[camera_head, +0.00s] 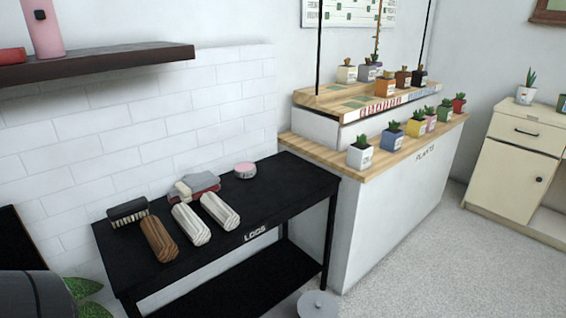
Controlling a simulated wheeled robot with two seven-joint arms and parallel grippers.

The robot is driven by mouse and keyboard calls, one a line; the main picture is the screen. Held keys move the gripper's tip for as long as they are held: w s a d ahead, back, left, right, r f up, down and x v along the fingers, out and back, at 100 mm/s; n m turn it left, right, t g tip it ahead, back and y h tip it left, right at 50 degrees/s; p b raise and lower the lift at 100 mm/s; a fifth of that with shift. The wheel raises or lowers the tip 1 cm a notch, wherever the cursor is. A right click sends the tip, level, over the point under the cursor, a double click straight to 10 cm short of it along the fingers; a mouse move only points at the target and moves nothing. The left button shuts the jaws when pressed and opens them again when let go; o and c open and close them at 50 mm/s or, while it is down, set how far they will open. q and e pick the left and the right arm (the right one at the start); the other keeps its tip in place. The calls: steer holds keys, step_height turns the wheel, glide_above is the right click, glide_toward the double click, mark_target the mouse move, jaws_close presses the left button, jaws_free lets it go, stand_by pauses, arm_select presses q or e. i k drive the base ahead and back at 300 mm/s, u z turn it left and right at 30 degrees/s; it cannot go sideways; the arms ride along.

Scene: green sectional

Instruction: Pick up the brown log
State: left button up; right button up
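The brown log (158,239) lies on the black table (262,215) marked LOGS, near the left end of its top. Two pale striped logs lie just to its right, a near one (191,224) and a farther one (220,210). A dark brush-like object (127,213) lies right behind the brown log. Neither of my grippers shows in the head view.
Folded cloth-like items (194,186) and a small pink-topped round item (245,170) sit at the back of the table. A dark wall shelf (95,66) overhangs at upper left. A plant counter (400,190) stands right of the table. Green leaves (88,290) show at lower left.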

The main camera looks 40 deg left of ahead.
mark_target(164, 249)
steer(key=i, duration=0.95)
steer(key=u, duration=3.65)
steer(key=i, duration=0.5)
steer(key=u, duration=0.05)
